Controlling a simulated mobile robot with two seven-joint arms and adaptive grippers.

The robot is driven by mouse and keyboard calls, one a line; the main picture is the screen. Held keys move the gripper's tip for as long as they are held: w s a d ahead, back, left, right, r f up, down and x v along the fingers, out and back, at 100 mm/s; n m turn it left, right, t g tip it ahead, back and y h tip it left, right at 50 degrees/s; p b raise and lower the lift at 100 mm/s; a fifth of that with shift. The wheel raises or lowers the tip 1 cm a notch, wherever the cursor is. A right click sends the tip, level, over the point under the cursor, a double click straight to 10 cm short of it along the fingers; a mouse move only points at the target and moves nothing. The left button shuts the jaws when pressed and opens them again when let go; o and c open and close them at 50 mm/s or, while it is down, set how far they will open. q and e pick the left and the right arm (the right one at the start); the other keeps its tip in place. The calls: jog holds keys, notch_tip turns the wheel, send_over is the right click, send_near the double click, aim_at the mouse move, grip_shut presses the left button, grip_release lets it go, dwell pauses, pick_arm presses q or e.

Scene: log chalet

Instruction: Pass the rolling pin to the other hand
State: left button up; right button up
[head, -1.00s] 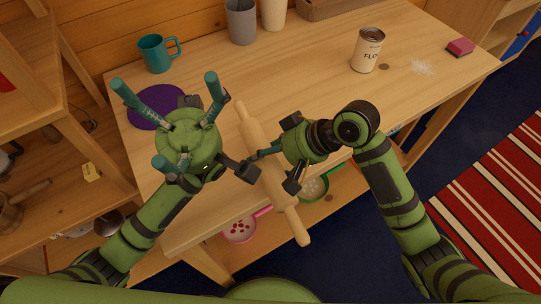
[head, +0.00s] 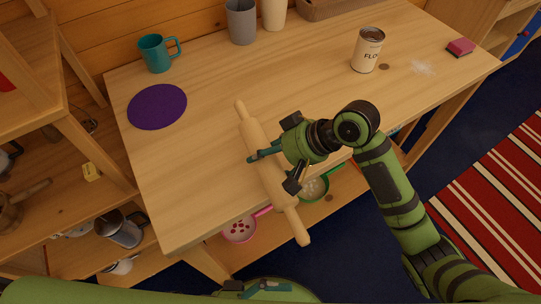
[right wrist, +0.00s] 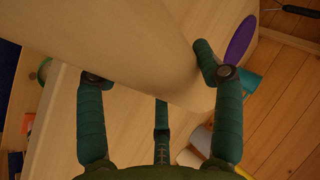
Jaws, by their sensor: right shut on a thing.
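The wooden rolling pin (head: 262,157) is held slantwise at the front edge of the table, its lower handle out past the edge. My right gripper (head: 275,170) is shut around the pin's thick middle. In the right wrist view the pin (right wrist: 140,45) fills the upper part, between the teal fingers of my right gripper (right wrist: 155,80). Teal finger-like parts, seemingly of my left gripper (head: 250,290), show at the bottom edge of the head view, away from the pin. Their opening cannot be made out.
The table (head: 200,150) holds a purple round mat (head: 157,106), a teal mug (head: 155,54), a grey cup (head: 241,22), a flour can (head: 367,50) and a pink sponge (head: 460,48). Pans (head: 240,229) sit on the shelf below. The table's left middle is clear.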

pick_arm(q)
jog(key=w+a+f+n+t+y, duration=0.15)
jog(key=w+f+t+y, duration=0.45)
jog(key=w+f, duration=0.65)
jog(key=w+f+n+t+y, duration=0.3)
jog(key=w+f+t+y, duration=0.25)
jog(key=w+f, duration=0.65)
jog(key=s+a+f+m+g+y, duration=0.1)
jog(key=s+a+f+g+y, duration=0.2)
jog(key=s+a+f, duration=0.4)
jog(key=s+a+f+m+g+y, duration=0.1)
jog(key=s+a+f+g+y, duration=0.15)
jog(key=s+f, duration=0.4)
jog(key=s+a+f+m+g+y, duration=0.1)
jog(key=s+a+f+m+g, duration=0.1)
jog(key=s+a, duration=0.4)
jog(key=s+a+f+m+g+y, duration=0.1)
jog(key=s+a+f+m+g, duration=0.1)
jog(key=s+a+f, duration=0.3)
jog(key=s+a+g, duration=0.1)
jog(key=s+a, duration=0.1)
jog(key=s, duration=0.1)
jog(key=shift+s+a+f+g+y, duration=0.2)
jog(key=shift+s+f+g+y, duration=0.1)
jog(key=shift+s+y, duration=0.1)
